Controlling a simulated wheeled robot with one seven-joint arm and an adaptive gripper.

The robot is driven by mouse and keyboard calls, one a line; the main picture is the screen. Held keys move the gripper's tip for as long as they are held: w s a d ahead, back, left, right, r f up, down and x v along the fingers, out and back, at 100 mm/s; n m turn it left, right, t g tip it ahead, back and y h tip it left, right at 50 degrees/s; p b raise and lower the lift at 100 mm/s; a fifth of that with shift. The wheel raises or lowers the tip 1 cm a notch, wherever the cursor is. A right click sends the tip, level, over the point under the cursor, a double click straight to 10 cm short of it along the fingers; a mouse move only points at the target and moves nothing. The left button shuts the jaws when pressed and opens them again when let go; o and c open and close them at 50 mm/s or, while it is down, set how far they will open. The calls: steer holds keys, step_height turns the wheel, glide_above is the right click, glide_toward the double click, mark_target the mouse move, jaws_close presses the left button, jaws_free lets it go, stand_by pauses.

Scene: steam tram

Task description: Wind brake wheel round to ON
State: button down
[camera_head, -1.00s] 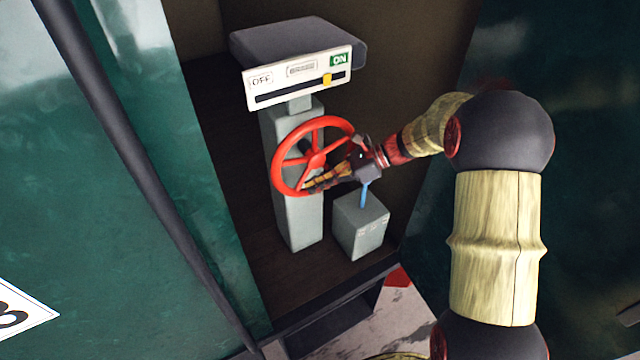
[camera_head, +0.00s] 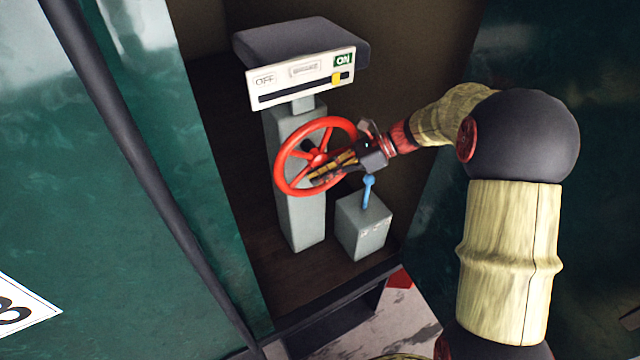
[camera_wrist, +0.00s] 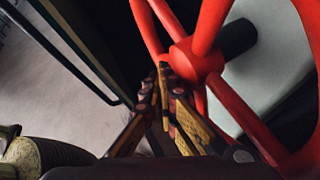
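The red brake wheel (camera_head: 282,160) stands on the front of a grey pedestal (camera_head: 307,222). Above it, a white plate (camera_head: 263,97) reads OFF at left and ON at right. Its yellow pointer (camera_head: 337,79) is near the slot's right end, beneath the green ON label (camera_head: 343,60). My gripper (camera_head: 314,181) reaches in from the right, across the wheel's lower right part. In the wrist view its fingers (camera_wrist: 163,70) come together at the tips beside the hub and red spokes. I see nothing clearly clamped between them; contact with a spoke is unclear.
A grey box (camera_head: 361,234) with an upright blue lever (camera_head: 368,189) stands close below my gripper. A dark rail (camera_head: 140,170) and green panel (camera_head: 70,180) are at left. Another green wall is at right, behind my arm.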

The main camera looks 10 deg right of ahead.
mark_target(319, 155)
steer(key=r, duration=0.5)
steer(key=shift+w, duration=0.3)
steer(key=shift+w+r, duration=0.2)
steer(key=shift+r, duration=0.2)
steer(key=shift+r+p, duration=0.4)
steer(key=r, duration=0.1)
steer(key=r+p, duration=0.1)
steer(key=r, duration=0.1)
steer(key=shift+s+d+t, duration=0.15)
steer(key=shift+d+t, duration=0.2)
steer(key=shift+t, duration=0.05)
steer(key=s+d+r+m+t+h+b, duration=0.1)
steer(key=s+d+r+m+t+h, duration=0.15)
steer(key=s, duration=0.35)
steer(key=s+d+f+m+t+h, duration=0.2)
steer(key=d+f+m+t+h, duration=0.2)
steer(key=d+f+m+h, duration=0.15)
steer(key=w+f+m+h+p, duration=0.1)
steer(key=w+f, duration=0.4)
steer(key=w, duration=0.5)
steer(key=shift+f+m+p, duration=0.25)
steer(key=shift+m+p, duration=0.4)
steer(key=shift+m, duration=0.65)
